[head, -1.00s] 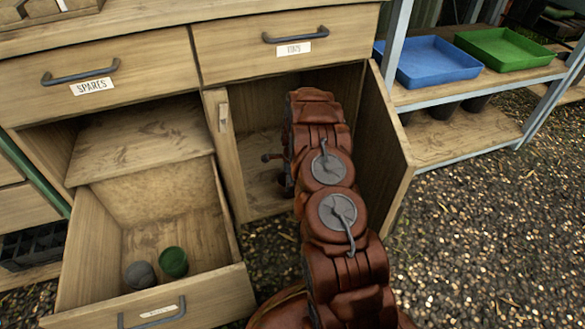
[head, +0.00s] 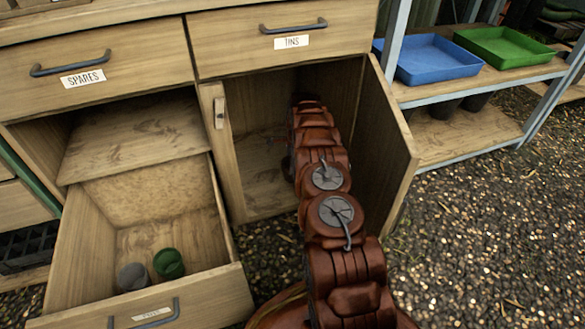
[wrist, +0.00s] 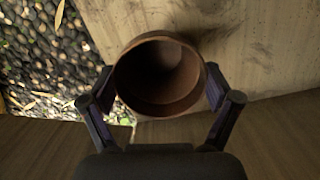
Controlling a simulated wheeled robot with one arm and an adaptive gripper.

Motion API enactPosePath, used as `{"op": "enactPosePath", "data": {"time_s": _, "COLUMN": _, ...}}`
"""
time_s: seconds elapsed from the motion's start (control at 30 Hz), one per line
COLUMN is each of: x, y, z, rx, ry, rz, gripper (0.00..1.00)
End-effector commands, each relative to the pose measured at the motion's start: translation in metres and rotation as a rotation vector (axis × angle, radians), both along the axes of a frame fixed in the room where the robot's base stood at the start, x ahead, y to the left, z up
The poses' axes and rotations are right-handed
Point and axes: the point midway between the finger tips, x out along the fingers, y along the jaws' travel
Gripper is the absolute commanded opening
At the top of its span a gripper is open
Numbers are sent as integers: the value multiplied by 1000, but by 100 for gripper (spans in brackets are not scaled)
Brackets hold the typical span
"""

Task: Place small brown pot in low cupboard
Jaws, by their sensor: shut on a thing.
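The small brown pot (wrist: 160,75) is held between the two fingers of my gripper (wrist: 160,92) in the wrist view, its open mouth facing the camera. The low cupboard (head: 262,175) stands open under the drawer marked "TINS" in the head view. My arm reaches in through its doorway. My gripper and the pot are hidden in the head view by the arm and the dark interior. In the wrist view, a wooden board (wrist: 245,50) lies behind the pot, with gravel to its left. I cannot tell whether the pot touches the board.
The cupboard door (head: 390,150) stands open close to the right of my arm. An open drawer (head: 75,255) at left holds a grey pot (head: 133,277) and a green pot (head: 168,264). A shelf unit at right carries blue (head: 430,62) and green (head: 505,48) trays.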

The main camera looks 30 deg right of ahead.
Motion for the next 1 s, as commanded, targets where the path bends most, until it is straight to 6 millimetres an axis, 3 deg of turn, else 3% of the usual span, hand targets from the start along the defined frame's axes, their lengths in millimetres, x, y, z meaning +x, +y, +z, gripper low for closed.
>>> {"op": "enactPosePath", "data": {"time_s": 0.7, "x": 16, "y": -17, "z": -3, "rx": 1, "ry": 1, "rz": -1, "gripper": 54}}
{"op": "enactPosePath", "data": {"time_s": 1.0, "x": 16, "y": -17, "z": -40, "rx": 1, "ry": 1, "rz": -2, "gripper": 54}}
